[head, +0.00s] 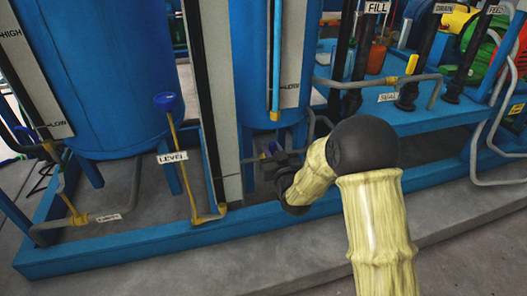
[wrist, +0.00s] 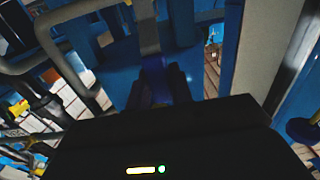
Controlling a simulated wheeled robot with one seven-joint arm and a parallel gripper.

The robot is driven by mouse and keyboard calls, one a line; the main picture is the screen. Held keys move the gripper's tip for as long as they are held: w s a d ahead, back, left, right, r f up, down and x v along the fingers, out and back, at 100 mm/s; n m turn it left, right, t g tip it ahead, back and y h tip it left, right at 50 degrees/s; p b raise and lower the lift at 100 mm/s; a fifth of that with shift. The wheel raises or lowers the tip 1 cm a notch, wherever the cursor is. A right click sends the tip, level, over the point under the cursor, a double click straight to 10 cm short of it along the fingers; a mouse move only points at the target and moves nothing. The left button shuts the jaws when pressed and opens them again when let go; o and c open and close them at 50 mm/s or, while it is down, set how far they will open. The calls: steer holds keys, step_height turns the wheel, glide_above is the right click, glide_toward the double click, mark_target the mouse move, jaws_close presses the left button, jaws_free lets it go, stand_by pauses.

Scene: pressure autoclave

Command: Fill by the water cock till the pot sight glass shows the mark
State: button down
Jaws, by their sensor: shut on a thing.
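My gripper (head: 277,164) is low beside the middle blue vessel (head: 255,60), shut on a small blue cock handle (head: 274,147). In the wrist view my gripper (wrist: 165,85) has both dark fingers around something blue, mostly hidden by the gripper body. Another board (head: 28,75) marked HIGH and LOW is on the left vessel (head: 110,80). I cannot tell the handle's turn angle.
A FILL sign (head: 376,7) and black pipes stand at upper right. A grey pipe (head: 385,82) crosses right of the vessel. Bare floor (head: 300,250) lies in front.

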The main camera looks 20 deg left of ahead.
steer(key=shift+s+a, duration=0.1)
steer(key=shift+a, duration=0.05)
steer(key=c, duration=1.2)
jaws_free()
steer(key=shift+c, duration=0.2)
steer(key=p+v, duration=0.9)
steer(key=v, duration=0.8)
steer(key=shift+d, duration=0.25)
steer(key=shift+s, duration=0.15)
